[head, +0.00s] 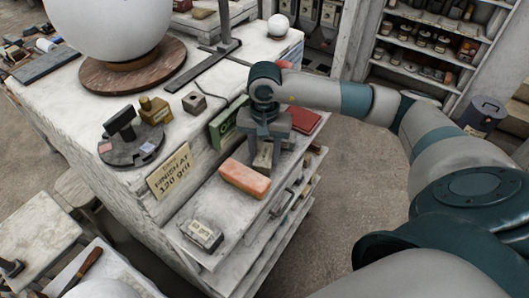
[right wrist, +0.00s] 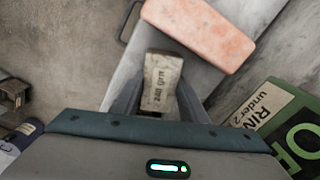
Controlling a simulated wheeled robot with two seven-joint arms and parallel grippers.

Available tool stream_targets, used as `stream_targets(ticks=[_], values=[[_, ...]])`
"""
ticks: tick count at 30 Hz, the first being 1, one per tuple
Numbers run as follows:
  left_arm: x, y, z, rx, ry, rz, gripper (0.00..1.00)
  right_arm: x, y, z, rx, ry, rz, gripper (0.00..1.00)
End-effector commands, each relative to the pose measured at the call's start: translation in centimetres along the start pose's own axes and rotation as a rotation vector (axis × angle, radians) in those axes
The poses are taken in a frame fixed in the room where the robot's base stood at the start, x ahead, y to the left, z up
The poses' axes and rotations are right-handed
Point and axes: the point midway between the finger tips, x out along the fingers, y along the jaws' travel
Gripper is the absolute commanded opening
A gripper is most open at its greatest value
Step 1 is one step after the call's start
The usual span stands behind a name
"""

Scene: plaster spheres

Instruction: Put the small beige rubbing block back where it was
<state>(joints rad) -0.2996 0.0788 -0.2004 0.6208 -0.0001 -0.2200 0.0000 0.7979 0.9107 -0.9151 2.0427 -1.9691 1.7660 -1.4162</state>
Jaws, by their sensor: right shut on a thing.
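My right gripper (head: 263,148) is shut on a small beige rubbing block (head: 262,158). In the right wrist view the block (right wrist: 161,82) sits between the fingers and its label reads "240 grit". It is over the pale stone ledge at the front of the workbench, just behind an orange-pink block (head: 245,178). I cannot tell whether its underside touches the ledge. Another small block (head: 202,235) with a printed label lies at the near left end of the ledge. My left gripper is not in view.
A green box (head: 229,123) stands left of the gripper and a dark red flat item (head: 304,121) lies to its right. A card (head: 170,173) reads "FINISH AT 120 grit". A large white sphere (head: 110,25) rests on a wooden disc. The ledge is clear between orange-pink and labelled blocks.

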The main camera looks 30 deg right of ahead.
Motion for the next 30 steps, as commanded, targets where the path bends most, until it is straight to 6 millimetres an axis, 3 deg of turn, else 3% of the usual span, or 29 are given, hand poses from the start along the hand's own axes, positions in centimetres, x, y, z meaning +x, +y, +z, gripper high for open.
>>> stream_targets(ticks=[4, 5, 7, 22, 30], values=[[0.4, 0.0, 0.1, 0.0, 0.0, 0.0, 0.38, 0.2, 0.0, 0.0, 0.0, 0.001, -0.001, 0.14], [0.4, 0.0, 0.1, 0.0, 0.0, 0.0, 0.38, 0.3, 0.0, 0.0, 0.0, 0.0, 0.0, 0.41], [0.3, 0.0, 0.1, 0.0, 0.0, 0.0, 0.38, 0.2, 0.0, 0.0, 0.0, 0.0, 0.0, 0.58], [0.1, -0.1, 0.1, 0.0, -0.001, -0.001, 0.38, -0.2, 0.0, 0.0, 0.0, 0.001, -0.001, 0.58], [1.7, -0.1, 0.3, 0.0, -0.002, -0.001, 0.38, -3.3, -0.1, -0.1, 0.0, 0.004, -0.004, 0.58]])
